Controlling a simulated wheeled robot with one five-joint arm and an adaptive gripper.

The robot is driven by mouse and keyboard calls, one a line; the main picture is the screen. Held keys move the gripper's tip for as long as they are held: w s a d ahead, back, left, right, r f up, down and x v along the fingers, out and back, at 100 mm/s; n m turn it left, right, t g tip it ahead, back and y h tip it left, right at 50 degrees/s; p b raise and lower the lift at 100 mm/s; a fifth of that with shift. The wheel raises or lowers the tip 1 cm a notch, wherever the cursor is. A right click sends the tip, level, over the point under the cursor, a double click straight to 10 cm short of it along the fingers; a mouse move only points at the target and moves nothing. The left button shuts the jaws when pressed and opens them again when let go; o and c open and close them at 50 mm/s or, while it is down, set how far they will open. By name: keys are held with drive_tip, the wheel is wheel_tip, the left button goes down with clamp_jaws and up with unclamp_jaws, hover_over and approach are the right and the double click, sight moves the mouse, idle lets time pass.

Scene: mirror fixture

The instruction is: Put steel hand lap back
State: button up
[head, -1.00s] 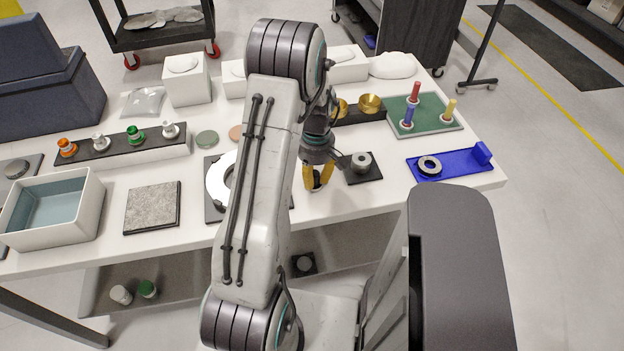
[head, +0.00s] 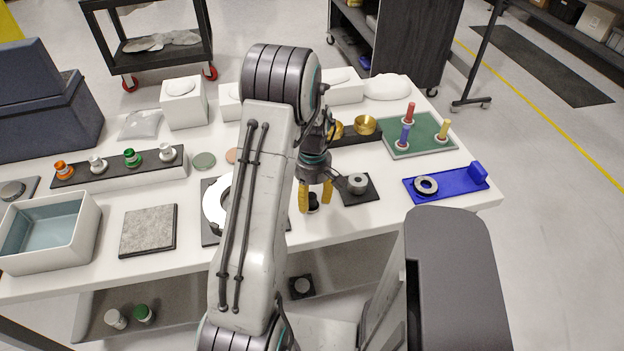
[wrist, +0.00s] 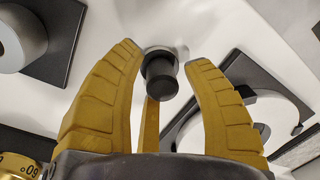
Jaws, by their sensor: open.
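A small piece with a black knob and a shiny round base, which looks like the steel hand lap (wrist: 160,78), stands on the white table, partly hidden in the head view (head: 313,203). My gripper (head: 316,206) is open above it, pointing down. In the wrist view the yellow fingers of my gripper (wrist: 163,56) stand on both sides of the knob with gaps, so it is not gripped. Just right of the gripper in the head view, a grey steel cylinder with a hole (head: 357,184) sits on a black square pad (head: 366,198).
A dark plate with a white ring (head: 214,208) lies left of my gripper, partly behind my arm. A blue fixture (head: 455,181) and a green peg board (head: 418,145) are to the right. A stone plate (head: 148,231) and a white bin (head: 83,240) are at left.

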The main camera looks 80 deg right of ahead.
sight(312, 192)
drive_tip(key=r, duration=0.7)
drive_tip(key=d+r, duration=0.1)
drive_tip(key=r, duration=0.3)
drive_tip(key=shift+r+b, duration=0.2)
drive_tip(key=shift+b, duration=0.15)
drive_tip(key=w+a+r+n+t+h, duration=0.1)
drive_tip(key=w+a+r, duration=0.4)
drive_tip(key=w+a, duration=0.5)
drive_tip(key=w+a+r+n+h, duration=0.1)
drive_tip(key=w+a+r, duration=0.45)
drive_tip(key=w, duration=0.75)
drive_tip(key=s+a+n+t+y, duration=0.1)
drive_tip(key=s+a+n+t, duration=0.1)
drive_tip(key=a, duration=2.3)
drive_tip(key=shift+a+f+t, duration=0.3)
drive_tip(key=shift+f+t, duration=0.1)
drive_tip(key=shift+t, duration=0.3)
